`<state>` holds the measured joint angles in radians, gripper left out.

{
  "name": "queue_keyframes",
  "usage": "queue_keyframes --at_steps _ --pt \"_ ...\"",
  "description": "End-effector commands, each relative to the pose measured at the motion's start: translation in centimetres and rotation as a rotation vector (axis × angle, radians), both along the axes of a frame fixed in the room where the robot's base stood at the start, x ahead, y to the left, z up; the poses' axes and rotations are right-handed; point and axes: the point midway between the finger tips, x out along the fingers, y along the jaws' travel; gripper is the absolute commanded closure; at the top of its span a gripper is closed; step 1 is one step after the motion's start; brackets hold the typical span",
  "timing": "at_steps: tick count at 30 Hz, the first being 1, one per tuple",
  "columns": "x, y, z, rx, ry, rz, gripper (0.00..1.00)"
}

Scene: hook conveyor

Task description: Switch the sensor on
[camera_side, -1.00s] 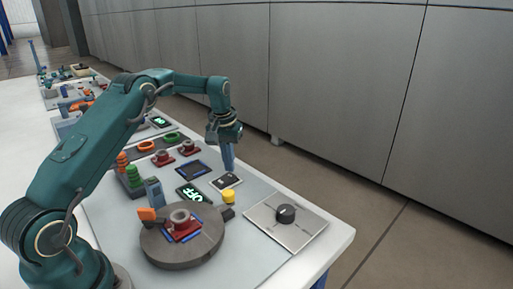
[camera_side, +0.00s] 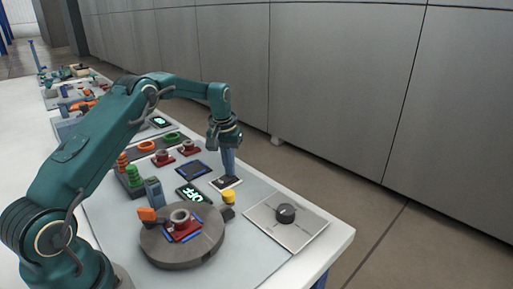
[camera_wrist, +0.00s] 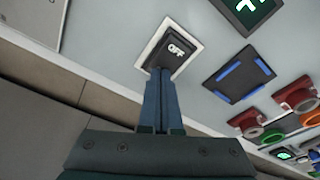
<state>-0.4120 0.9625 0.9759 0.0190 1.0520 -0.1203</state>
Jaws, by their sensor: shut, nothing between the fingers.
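A black rocker switch (camera_wrist: 172,50) in a white frame, lettered "OFF", shows in the wrist view; it also shows in the side view (camera_side: 224,183), flat on the grey panel. My gripper (camera_side: 228,174) points down with its fingers shut and nothing between them. In the side view its tips are at the switch and hide part of it. In the wrist view the fingertips (camera_wrist: 160,72) overlap the switch's near edge; I cannot tell whether they press it. A small display (camera_side: 193,193) with green characters, maybe the sensor's readout, lies left of the switch.
A grey round turntable (camera_side: 160,250) bearing a red part (camera_side: 181,227) stands in front. A dark square pad with blue corners (camera_side: 191,170) lies behind the display.

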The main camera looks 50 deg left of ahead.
Motion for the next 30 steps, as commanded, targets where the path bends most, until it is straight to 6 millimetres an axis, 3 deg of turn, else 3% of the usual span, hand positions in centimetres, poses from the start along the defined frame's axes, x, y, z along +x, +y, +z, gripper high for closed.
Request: queue_keyframes --at_steps 8,30 --pt "0.0 0.0 0.0 0.0 0.002 0.0 1.0" --pt "0.0 0.0 5.7 0.001 -0.001 0.0 1.0"
